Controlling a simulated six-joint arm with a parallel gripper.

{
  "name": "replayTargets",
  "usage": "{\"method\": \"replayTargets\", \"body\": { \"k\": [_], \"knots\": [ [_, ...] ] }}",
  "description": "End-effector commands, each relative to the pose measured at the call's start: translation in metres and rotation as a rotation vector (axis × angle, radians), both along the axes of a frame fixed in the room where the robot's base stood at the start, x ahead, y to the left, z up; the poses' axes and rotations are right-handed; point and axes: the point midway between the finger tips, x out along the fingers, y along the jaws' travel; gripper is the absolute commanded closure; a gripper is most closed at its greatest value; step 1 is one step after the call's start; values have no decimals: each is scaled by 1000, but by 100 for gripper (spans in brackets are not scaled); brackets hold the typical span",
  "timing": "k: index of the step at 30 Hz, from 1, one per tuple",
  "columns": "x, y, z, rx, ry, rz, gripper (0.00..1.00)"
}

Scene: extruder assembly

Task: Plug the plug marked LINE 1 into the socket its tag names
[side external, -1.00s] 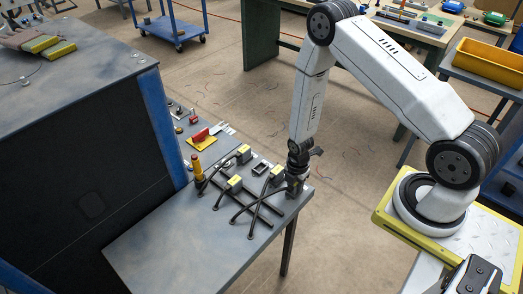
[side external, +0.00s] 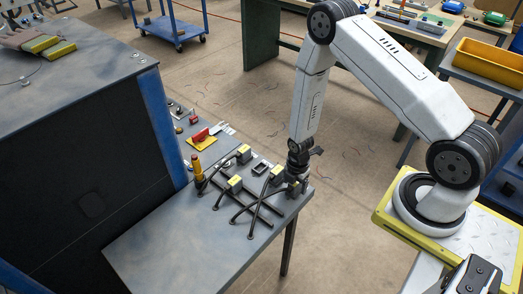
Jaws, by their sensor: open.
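Several dark plugs with yellow tags lie on the grey table: one at the back (side external: 244,152), one in the middle (side external: 235,183) and one at the right (side external: 276,174). Black cables run from them and cross on the tabletop. The tag lettering is too small to read, so I cannot tell which is LINE 1. A small square frame (side external: 261,166), perhaps a socket, sits between the back and right plugs. My gripper (side external: 298,186) is open and low at the table's right edge, just right of the right plug. Its fingertips are small and partly unclear.
A yellow cylinder (side external: 197,168) stands at the table's left side. A red and yellow item (side external: 202,137) lies behind it. A dark cabinet (side external: 85,170) with a blue post stands at the left. The table's front (side external: 185,250) is clear.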

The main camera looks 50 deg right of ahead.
Motion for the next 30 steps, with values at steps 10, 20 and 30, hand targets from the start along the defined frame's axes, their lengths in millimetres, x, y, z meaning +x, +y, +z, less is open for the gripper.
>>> {"method": "replayTargets", "body": {
  "k": [10,20,30],
  "knots": [
    [1,0,31,0,-2,-1,15],
    [1,0,62,-1,-3,0,15],
    [0,0,72,0,-2,0,15]
  ]
}}
